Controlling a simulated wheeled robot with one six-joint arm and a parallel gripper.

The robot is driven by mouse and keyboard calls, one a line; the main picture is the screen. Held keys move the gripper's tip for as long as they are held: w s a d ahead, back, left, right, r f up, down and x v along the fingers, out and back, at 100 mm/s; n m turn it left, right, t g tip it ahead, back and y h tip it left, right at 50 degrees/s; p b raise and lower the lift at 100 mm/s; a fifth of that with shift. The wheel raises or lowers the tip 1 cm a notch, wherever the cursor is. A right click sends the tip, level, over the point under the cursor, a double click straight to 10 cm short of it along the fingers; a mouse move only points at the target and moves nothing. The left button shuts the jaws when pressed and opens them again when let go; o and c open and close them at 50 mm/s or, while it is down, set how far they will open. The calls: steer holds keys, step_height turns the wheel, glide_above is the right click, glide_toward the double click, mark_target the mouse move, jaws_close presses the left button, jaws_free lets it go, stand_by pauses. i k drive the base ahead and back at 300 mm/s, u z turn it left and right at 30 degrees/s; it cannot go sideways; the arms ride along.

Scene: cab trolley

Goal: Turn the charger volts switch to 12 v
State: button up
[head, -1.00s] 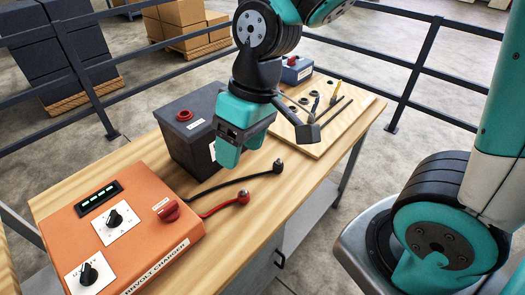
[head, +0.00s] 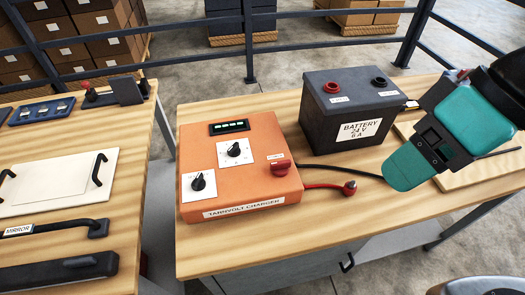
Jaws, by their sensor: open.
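The orange charger (head: 240,192) sits on the wooden bench in the head view. It has a lit display (head: 229,127), a black dial on an upper white plate (head: 235,149), and another black dial on a lower-left white plate (head: 198,182). The markings on both plates are too small to read, so I cannot tell which dial is the volts switch or its setting. A red knob (head: 280,167) is on its right side. My gripper (head: 405,172) is open and empty, to the right of the charger and well apart from it.
A dark battery (head: 350,110), labelled 24 V and 6 A, stands behind and right of the charger. Red and black leads (head: 330,186) lie between charger and gripper. A second bench (head: 75,145) with a white panel and handles is at left, across a gap.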

mark_target(199, 184)
steer(key=u, duration=0.35)
steer(key=k, duration=0.3)
steer(key=u, duration=0.75)
steer(key=i, duration=0.4)
steer(key=k, duration=0.4)
steer(key=z, duration=0.35)
steer(key=i, duration=0.5)
steer(key=u, duration=0.45)
